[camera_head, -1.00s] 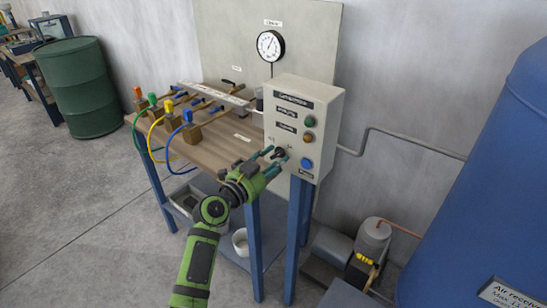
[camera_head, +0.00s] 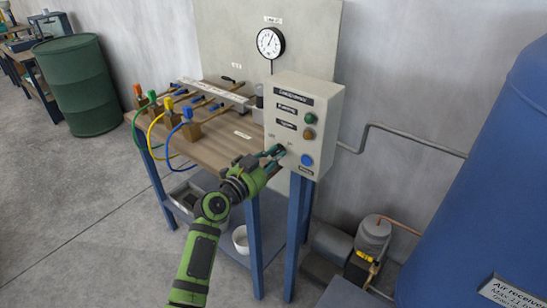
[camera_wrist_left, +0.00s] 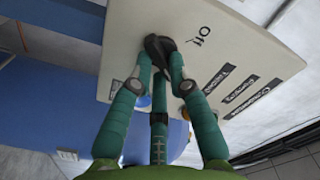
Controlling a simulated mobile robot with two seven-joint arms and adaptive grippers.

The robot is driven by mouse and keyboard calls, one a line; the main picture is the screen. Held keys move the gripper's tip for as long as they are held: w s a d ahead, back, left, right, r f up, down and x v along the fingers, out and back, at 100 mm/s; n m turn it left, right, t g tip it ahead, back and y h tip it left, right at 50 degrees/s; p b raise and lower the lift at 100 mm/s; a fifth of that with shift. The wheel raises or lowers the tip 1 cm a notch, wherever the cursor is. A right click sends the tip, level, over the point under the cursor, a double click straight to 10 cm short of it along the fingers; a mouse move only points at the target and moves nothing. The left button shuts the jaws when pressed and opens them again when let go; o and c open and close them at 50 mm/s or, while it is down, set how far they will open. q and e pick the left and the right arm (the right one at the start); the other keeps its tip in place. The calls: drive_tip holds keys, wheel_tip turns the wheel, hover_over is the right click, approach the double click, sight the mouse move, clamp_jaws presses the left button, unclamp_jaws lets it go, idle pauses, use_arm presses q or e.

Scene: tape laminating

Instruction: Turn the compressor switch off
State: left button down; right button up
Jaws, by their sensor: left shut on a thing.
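The compressor control box (camera_head: 318,105) is a light grey panel at the right end of the bench, with a green lamp, an orange lamp and a blue button. The black compressor switch (camera_wrist_left: 158,46) sits on its face beside the "Off" label (camera_wrist_left: 203,36) in the left wrist view. My left gripper (camera_head: 277,155) is at the lower left of the panel, its teal fingers around the switch. In the left wrist view the left gripper (camera_wrist_left: 160,62) is shut on the dark knob, which its fingertips partly cover. My right gripper is not in view.
The wooden bench (camera_head: 215,150) carries several valves with coloured hoses and a pressure gauge (camera_head: 270,43) behind. A large blue air receiver (camera_head: 480,170) stands at the right, with a small compressor (camera_head: 372,240) on the floor. A green drum (camera_head: 80,85) stands at the left.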

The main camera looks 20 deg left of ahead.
use_arm(q)
drive_tip(key=n, duration=0.7)
drive_tip(key=shift+a+r+n, duration=0.1)
drive_tip(key=shift+r+n, duration=0.05)
drive_tip(key=shift+n, duration=0.25)
drive_tip(key=n+p, duration=0.1)
drive_tip(key=n, duration=0.3)
drive_tip(key=shift+a+r, duration=0.1)
drive_tip(key=shift+w+a+n+p, duration=0.1)
drive_tip(key=shift+n+p, duration=0.3)
drive_tip(key=shift+n, duration=2.1)
drive_tip(key=c, duration=1.2)
unclamp_jaws()
drive_tip(key=v, duration=1.2)
